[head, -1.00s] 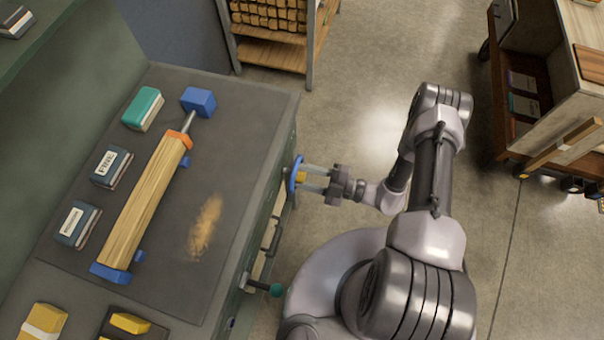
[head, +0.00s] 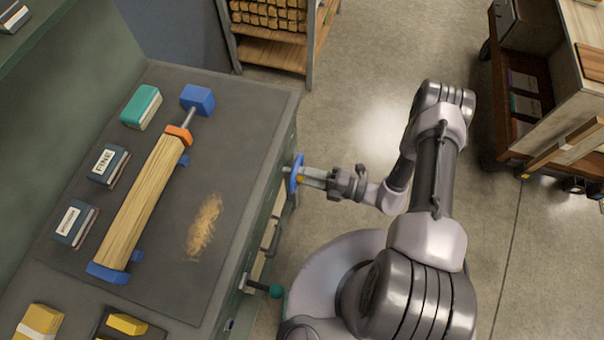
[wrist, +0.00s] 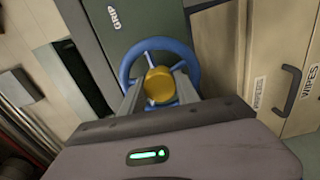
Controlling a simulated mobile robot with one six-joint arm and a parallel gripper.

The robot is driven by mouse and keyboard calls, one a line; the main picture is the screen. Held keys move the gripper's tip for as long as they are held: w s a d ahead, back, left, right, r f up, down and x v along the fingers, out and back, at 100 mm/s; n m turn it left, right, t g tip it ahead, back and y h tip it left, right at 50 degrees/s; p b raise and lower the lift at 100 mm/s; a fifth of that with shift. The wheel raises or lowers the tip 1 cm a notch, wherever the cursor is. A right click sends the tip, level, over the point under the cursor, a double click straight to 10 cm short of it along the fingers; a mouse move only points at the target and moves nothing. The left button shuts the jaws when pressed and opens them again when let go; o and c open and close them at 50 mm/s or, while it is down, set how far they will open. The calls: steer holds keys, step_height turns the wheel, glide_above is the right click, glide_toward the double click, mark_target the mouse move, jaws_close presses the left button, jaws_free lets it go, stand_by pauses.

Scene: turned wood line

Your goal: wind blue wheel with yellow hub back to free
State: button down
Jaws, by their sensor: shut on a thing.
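The blue wheel (head: 296,174) with a yellow hub stands on the right side face of the green bench. It also shows in the wrist view as a blue rim (wrist: 190,60) around a yellow hub (wrist: 160,85), below a "GRIP" label (wrist: 114,17). My gripper (head: 303,177) reaches it from the right and is shut on it, with a finger on either side of the hub in the wrist view. On the bench top a wooden billet (head: 145,203) lies between blue end blocks, with an orange collar (head: 179,134) at its upper end.
A teal-knobbed lever (head: 275,291) sticks out from the bench side below the wheel. Sanding blocks lie along the bench's left. Open floor (head: 360,60) lies behind the arm.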

steer(key=n, duration=1.9)
steer(key=shift+w, duration=0.1)
steer(key=n, duration=0.4)
steer(key=shift+n, duration=0.3)
steer(key=n, duration=0.3)
steer(key=shift+n, duration=2.2)
